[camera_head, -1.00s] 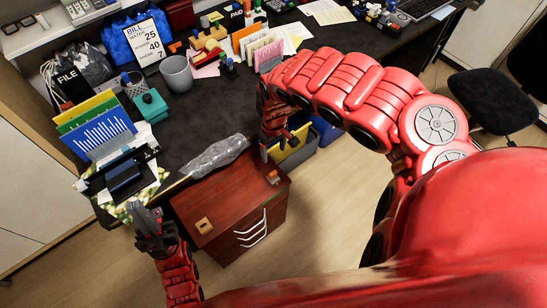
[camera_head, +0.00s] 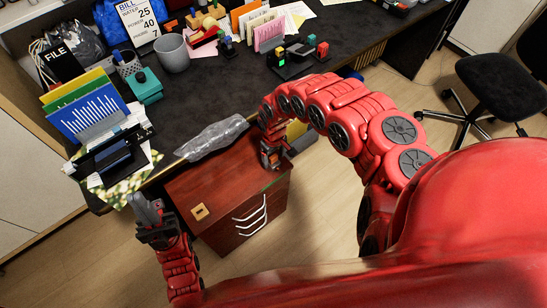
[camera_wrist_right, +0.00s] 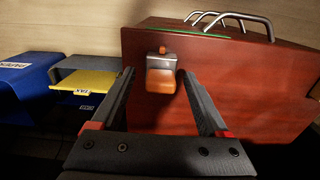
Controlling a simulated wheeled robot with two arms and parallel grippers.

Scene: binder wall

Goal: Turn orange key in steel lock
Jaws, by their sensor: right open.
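The steel lock (camera_wrist_right: 157,63) is on the upper face of a reddish-brown wooden cabinet (camera_head: 228,190). The orange key (camera_wrist_right: 161,82) shows as a broad block on the lock, with a small orange part above it. In the right wrist view, my right gripper (camera_wrist_right: 157,76) is open, with one finger on each side of the key and a visible gap to each. In the head view, my right gripper (camera_head: 270,158) is at the cabinet's far right corner and mostly hides the lock. My left gripper (camera_head: 150,208) is empty, left of the cabinet; its opening is unclear.
A tan square fitting (camera_head: 200,211) is on the cabinet's near left part. Metal handles (camera_head: 250,215) are on its front. A grey plastic bag (camera_head: 210,138) lies at the edge of the dark desk (camera_head: 195,100).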

